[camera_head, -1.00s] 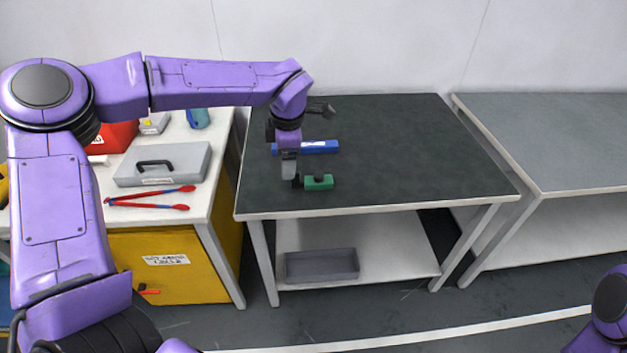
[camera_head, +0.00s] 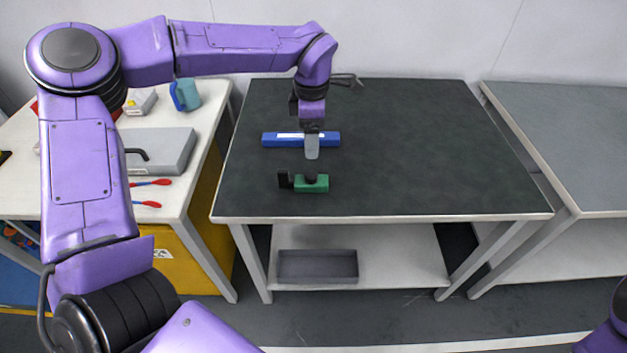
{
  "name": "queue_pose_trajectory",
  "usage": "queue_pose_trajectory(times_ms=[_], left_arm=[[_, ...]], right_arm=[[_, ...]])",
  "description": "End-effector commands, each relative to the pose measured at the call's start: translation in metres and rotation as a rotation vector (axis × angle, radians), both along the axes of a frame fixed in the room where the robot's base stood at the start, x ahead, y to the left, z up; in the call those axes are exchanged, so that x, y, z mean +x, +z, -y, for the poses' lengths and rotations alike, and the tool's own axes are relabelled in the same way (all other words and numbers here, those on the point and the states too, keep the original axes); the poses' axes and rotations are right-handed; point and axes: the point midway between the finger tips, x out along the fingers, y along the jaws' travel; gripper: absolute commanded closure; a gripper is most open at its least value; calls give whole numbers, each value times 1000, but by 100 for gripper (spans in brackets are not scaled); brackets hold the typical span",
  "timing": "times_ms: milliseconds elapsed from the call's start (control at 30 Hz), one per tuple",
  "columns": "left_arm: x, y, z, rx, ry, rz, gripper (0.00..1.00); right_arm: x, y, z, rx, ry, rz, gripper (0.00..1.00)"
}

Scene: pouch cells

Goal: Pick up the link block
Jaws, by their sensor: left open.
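A small green block with black parts (camera_head: 314,184) lies near the front left of the dark table top; which object is the link block I cannot say for sure. A blue bar (camera_head: 270,140) with a white label lies behind it. My left gripper (camera_head: 312,153) points down between the two in the picture, its grey fingertip just above the green block and apart from it. It is open and holds nothing; the finger gap is hard to see from here. My right gripper is out of view.
The dark table (camera_head: 420,150) is clear to the right. A grey tray (camera_head: 318,266) sits on its lower shelf. A left bench carries a grey case (camera_head: 172,150), red-and-blue tools (camera_head: 150,183) and a blue-green container (camera_head: 186,95). An empty grey table (camera_head: 580,140) stands at right.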

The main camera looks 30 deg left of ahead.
Motion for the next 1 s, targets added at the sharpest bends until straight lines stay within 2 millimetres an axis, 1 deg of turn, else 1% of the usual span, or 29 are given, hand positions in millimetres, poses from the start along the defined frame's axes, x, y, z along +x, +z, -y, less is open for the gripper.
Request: queue_pose_trajectory(times_ms=[33,200,267,300,367,433,600,767,900,1000], left_arm=[[-1,-16,-1,-1,2,1,23],[-3,-42,-4,-1,7,1,23],[-3,-47,-4,-1,8,1,23],[-3,-53,-4,-1,8,1,23],[-3,-56,-4,-1,8,1,23],[-3,-64,-4,0,8,-1,23],[-2,-94,-4,0,7,-2,23],[-1,-112,-4,0,7,-2,23],[6,-137,-4,1,4,-3,23],[6,-152,-4,0,4,-1,23]], right_arm=[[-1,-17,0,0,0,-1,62],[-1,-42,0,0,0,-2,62],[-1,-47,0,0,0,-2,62],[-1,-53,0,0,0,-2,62],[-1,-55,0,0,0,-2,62],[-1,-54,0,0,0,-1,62],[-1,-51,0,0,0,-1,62],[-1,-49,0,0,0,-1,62],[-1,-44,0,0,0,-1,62],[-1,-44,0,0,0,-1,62]])
